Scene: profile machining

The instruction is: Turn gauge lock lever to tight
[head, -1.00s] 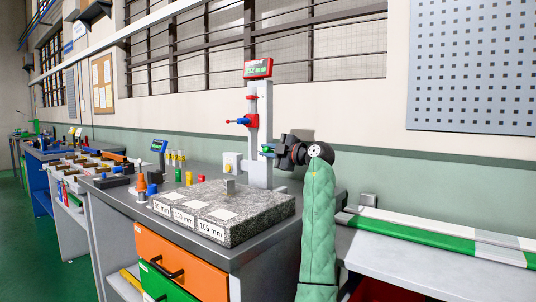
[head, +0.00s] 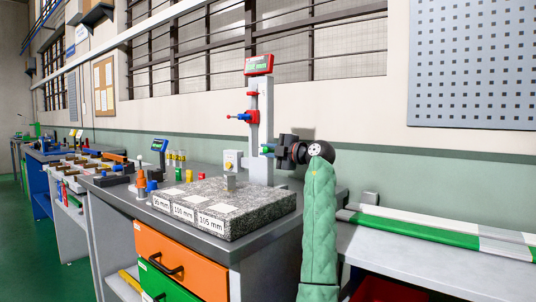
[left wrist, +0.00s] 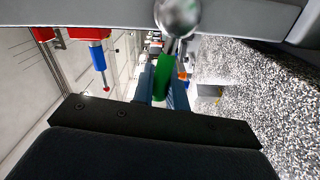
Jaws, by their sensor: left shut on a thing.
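The height gauge (head: 260,103) stands upright at the back of the bench, with a red-framed display (head: 259,65) on top. A blue and red knob piece (head: 240,117) sticks out left from its slide; it also shows in the left wrist view (left wrist: 98,58). My left gripper (head: 268,150) is low at the right side of the gauge column. In the left wrist view its fingers (left wrist: 163,90) are around a green lever handle (left wrist: 163,75), with a silver ball end (left wrist: 177,17) above it in the picture. The gripper hides part of the handle. My right gripper is not in view.
A speckled granite block (head: 245,208) with labelled spots lies in front of the gauge. Green and white profiles (head: 420,227) lie at the right.

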